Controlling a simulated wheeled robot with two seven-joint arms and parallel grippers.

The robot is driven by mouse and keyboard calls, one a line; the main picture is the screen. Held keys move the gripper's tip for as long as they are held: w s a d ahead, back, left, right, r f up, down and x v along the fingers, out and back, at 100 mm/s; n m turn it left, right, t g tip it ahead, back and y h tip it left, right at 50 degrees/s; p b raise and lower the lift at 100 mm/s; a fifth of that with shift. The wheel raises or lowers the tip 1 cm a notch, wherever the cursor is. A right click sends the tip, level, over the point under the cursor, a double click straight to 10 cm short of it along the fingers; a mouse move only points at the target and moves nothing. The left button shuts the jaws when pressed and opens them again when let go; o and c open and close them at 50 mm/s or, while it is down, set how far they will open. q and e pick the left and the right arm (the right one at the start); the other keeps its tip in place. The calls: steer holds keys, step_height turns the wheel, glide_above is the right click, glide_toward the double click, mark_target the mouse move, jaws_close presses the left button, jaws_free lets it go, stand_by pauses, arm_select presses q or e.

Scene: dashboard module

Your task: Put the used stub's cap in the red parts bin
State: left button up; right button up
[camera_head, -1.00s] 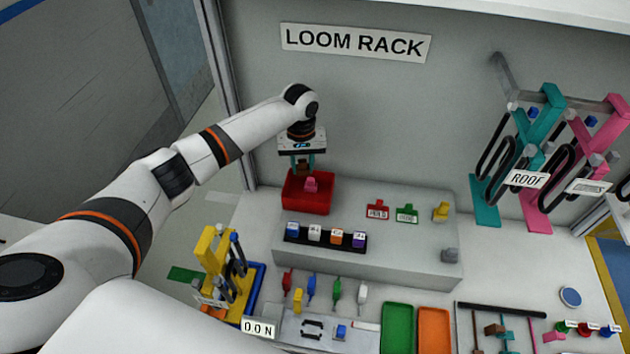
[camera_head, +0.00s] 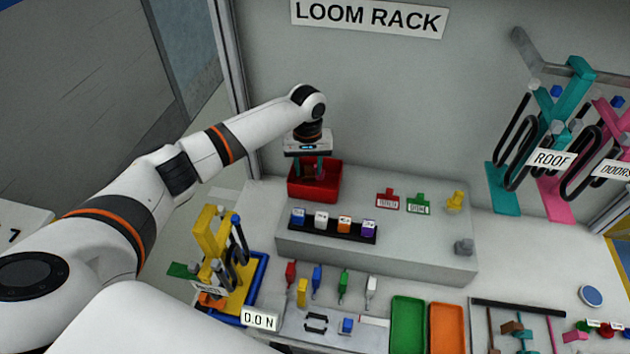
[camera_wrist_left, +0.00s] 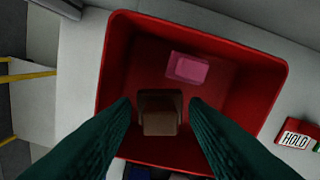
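The red parts bin (camera_head: 314,190) stands at the back left of the grey raised block, and it fills much of the left wrist view (camera_wrist_left: 115,75). My left gripper (camera_head: 310,174) points down into its mouth. In the left wrist view its two dark fingers (camera_wrist_left: 160,112) are apart. A brown block with a dark grey surround (camera_wrist_left: 159,122) shows between them, with a narrow gap on each side. A pink piece (camera_wrist_left: 188,68) lies in the bin beyond the fingertips. I cannot tell which piece is the used stub's cap. My right gripper is not in view.
A black strip with several coloured blocks (camera_head: 333,226) lies in front of the bin. Red (camera_head: 388,199) and green (camera_head: 419,204) tags lie to its right. A yellow loom stand (camera_head: 215,240) is at front left; green (camera_head: 407,325) and orange (camera_head: 446,328) trays are in front.

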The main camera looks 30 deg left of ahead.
arm_select(q)
steer(key=o, duration=0.3)
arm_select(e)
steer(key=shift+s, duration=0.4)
arm_select(q)
steer(key=shift+r, duration=0.15)
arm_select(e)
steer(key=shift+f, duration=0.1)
arm_select(q)
step_height(320, 180, up, 12)
steer(key=b, duration=0.3)
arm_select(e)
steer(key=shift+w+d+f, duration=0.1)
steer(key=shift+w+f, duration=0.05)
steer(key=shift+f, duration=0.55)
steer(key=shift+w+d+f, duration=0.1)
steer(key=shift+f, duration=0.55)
